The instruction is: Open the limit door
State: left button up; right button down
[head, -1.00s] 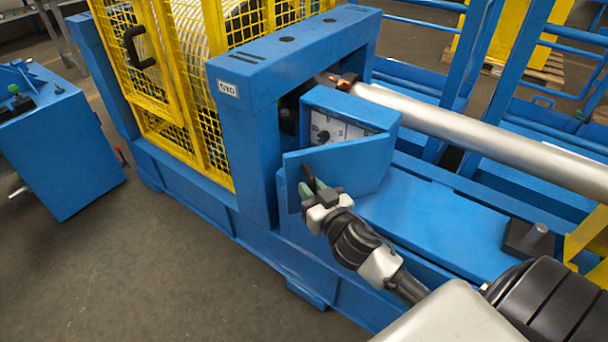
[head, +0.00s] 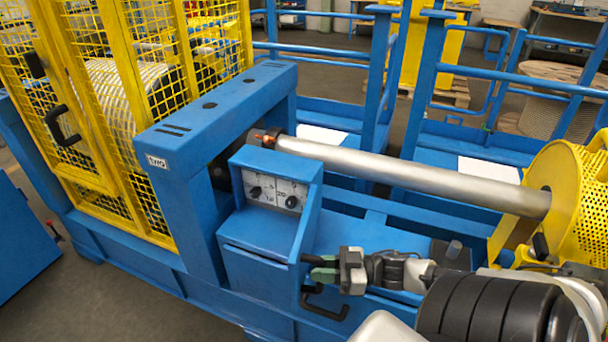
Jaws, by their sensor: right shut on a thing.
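The limit door (head: 305,232) is a blue panel on the right side of the blue control box. It stands swung out, seen nearly edge-on, and the box front with its white dial panel (head: 274,190) is uncovered. A black handle (head: 326,309) sits on the door's outer face. My right gripper (head: 319,268) comes in from the right and is shut on the handle; its fingers hide part of it. My left gripper is not in view.
A blue frame post (head: 185,220) and yellow mesh guard (head: 110,110) stand left of the box. A silver shaft (head: 400,170) runs behind it to a yellow perforated cover (head: 575,200). A blue beam lies beneath my right arm. Grey floor is clear at the lower left.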

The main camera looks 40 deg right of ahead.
jog(key=shift+v, duration=0.95)
jog(key=shift+w+d+f, duration=0.1)
jog(key=c, duration=1)
grip_release()
jog(key=shift+c, duration=0.2)
jog(key=v, duration=1)
jog(key=shift+s+d+p, duration=0.3)
jog(key=shift+p, duration=0.1)
jog(key=shift+s, duration=0.1)
